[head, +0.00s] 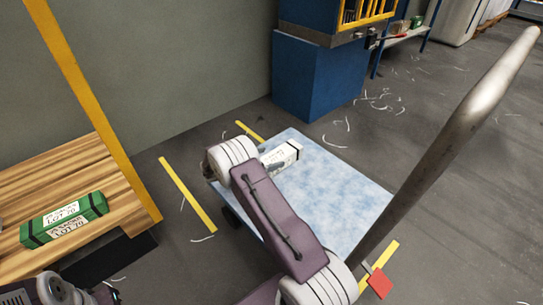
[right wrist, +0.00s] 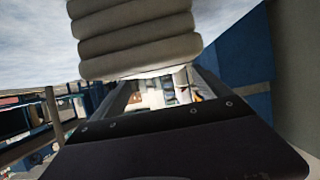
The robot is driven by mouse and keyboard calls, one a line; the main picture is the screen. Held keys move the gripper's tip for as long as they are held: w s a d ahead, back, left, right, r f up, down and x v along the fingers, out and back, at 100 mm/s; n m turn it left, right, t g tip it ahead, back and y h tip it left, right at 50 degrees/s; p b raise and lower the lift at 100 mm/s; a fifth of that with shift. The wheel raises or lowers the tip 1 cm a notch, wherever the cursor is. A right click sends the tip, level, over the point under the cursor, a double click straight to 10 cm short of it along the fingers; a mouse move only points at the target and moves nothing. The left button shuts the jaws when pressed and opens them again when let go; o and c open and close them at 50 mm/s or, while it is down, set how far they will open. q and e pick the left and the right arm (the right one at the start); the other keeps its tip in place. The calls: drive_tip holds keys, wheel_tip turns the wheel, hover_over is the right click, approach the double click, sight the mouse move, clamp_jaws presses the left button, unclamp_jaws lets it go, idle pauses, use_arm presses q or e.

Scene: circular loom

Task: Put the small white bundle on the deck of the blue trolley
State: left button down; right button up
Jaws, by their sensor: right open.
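The small white bundle (head: 285,154), with dark bands and print, is at the far left part of the blue trolley's pale blue deck (head: 335,195). It looks to lie on the deck, but its near side is partly covered. My right gripper (head: 271,162) is open beside the bundle, mostly hidden behind my purple and white right arm. The right wrist view shows neither the bundle nor the fingertips clearly. Only part of my left arm shows at the bottom left of the head view; its gripper does not show.
A green bundle (head: 65,220) lies on a wooden bench (head: 95,165) at the left. The trolley's grey handle (head: 455,130) rises at the right, with a red tag (head: 379,282) near its foot. A blue cabinet (head: 318,78) stands behind. Pale scraps litter the floor.

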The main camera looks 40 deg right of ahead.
drive_tip(key=p+v, duration=0.2)
drive_tip(key=v, duration=0.3)
drive_tip(key=p+v, duration=0.2)
drive_tip(key=v, duration=0.2)
drive_tip(key=shift+a+r, duration=0.25)
drive_tip(key=shift+r, duration=0.1)
drive_tip(key=shift+a, duration=0.35)
drive_tip(key=s+a+r+n+y, duration=0.2)
drive_tip(key=s+a+n+y, duration=0.4)
drive_tip(key=s, duration=0.5)
drive_tip(key=s+a+r+n+y, duration=0.2)
drive_tip(key=s+a+n+y, duration=0.5)
drive_tip(key=s+n, duration=0.3)
drive_tip(key=shift+s+a+r+n+y, duration=0.25)
drive_tip(key=shift+s+a, duration=0.45)
drive_tip(key=shift+s, duration=0.5)
